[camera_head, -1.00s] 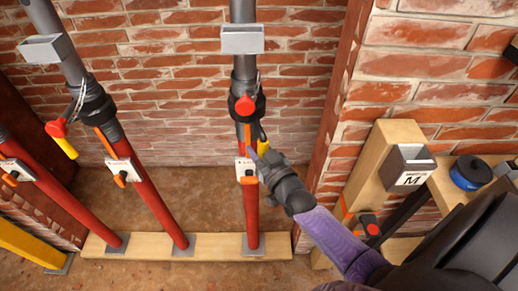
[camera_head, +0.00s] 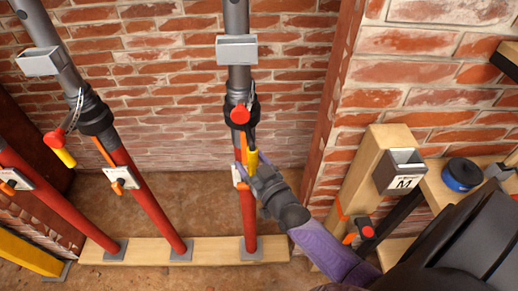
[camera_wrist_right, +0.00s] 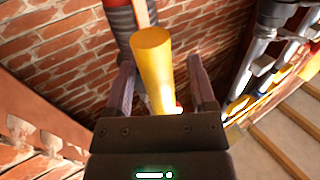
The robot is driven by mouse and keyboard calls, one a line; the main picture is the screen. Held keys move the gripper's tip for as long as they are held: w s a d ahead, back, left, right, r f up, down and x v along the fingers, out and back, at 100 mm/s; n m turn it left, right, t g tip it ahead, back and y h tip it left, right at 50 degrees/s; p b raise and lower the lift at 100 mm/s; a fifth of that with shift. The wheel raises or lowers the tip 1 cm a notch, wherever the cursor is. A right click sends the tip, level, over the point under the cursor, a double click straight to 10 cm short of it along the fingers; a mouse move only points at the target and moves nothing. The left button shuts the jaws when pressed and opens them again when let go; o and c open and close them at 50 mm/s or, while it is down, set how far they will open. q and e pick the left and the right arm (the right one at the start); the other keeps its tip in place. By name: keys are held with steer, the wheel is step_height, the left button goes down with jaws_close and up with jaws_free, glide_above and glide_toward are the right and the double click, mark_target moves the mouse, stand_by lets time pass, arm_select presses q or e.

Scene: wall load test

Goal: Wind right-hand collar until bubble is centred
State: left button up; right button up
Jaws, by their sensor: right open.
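The right-hand prop, a grey tube over a red tube (camera_head: 248,215), stands upright in the middle of the head view. Its black collar (camera_head: 240,95) carries a red knob (camera_head: 240,115) and a yellow handle (camera_head: 252,160) hanging below. My right gripper (camera_head: 248,169) is at the handle, on the prop's right side. In the wrist view the yellow handle (camera_wrist_right: 154,70) stands between the two fingers of my open right gripper (camera_wrist_right: 160,62), with a gap visible on each side. I cannot make out a bubble. My left gripper is out of view.
Another prop (camera_head: 150,195) leans to the left, with its own collar and yellow handle (camera_head: 65,158). A wooden sole board (camera_head: 215,250) lies along the floor. A wooden post with a grey box marked M (camera_head: 402,183) and a blue reel (camera_head: 462,174) are at right.

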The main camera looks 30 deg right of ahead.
steer(key=s+p, duration=0.1)
steer(key=s, duration=0.7)
steer(key=shift+a, duration=0.15)
steer(key=s+a+f+n+g+b, duration=0.1)
steer(key=s+f+g, duration=0.4)
steer(key=f, duration=0.4)
steer(key=s+a+f+g+y, duration=0.1)
steer(key=s+a+f+g, duration=0.15)
steer(key=s+f, duration=0.45)
steer(key=s+a+f+n+g+b, duration=0.1)
steer(key=s+f+g, duration=0.35)
steer(key=f, duration=0.55)
steer(key=s+f+g, duration=0.2)
steer(key=s, duration=0.5)
steer(key=s+f+n+g, duration=0.1)
steer(key=s+f+g, duration=0.1)
steer(key=s, duration=0.4)
steer(key=shift+s+a+f+g+h, duration=0.15)
steer(key=shift+s+f+g+h, duration=0.2)
steer(key=shift+g, duration=0.35)
